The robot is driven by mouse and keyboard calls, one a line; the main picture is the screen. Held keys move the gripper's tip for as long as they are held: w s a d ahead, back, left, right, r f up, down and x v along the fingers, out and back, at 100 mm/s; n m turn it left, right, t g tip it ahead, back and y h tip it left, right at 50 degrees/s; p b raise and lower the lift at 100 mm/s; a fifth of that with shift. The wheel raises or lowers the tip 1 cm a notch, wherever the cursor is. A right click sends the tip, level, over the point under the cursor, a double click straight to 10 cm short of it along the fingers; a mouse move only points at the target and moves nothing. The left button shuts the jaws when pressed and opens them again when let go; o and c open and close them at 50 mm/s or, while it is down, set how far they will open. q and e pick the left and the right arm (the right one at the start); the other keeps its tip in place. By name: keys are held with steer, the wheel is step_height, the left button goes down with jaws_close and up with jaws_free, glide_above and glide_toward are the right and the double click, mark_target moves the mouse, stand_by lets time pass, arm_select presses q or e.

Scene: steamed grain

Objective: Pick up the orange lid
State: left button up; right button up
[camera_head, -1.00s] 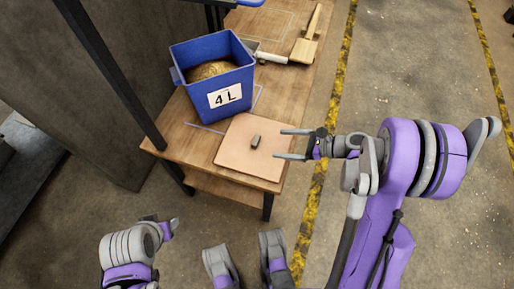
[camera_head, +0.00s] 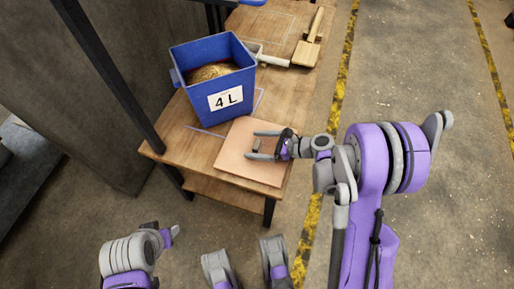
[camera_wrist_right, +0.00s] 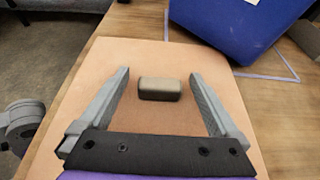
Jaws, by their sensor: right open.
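The orange lid is a flat, pale orange square board (camera_head: 235,160) lying on the near end of the wooden table. A small grey block-shaped handle (camera_head: 257,145) stands up at its middle. My right gripper (camera_head: 251,145) is open above the lid, with one finger on each side of the handle. In the right wrist view the handle (camera_wrist_right: 160,90) sits between the open fingers (camera_wrist_right: 160,73), with a gap on both sides. The lid (camera_wrist_right: 150,55) fills the middle of that view. Part of my left arm shows at the lower left of the head view; its jaws are not clear.
A blue bin (camera_head: 215,85) labelled 4 L, holding golden grain, stands just behind the lid. A wooden-handled tool (camera_head: 306,50) and a scoop (camera_head: 268,59) lie farther back on the table (camera_head: 285,95). A dark post (camera_head: 110,75) rises at the left.

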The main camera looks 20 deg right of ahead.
jaws_close()
stand_by(0.4)
steer(key=shift+r, duration=0.1)
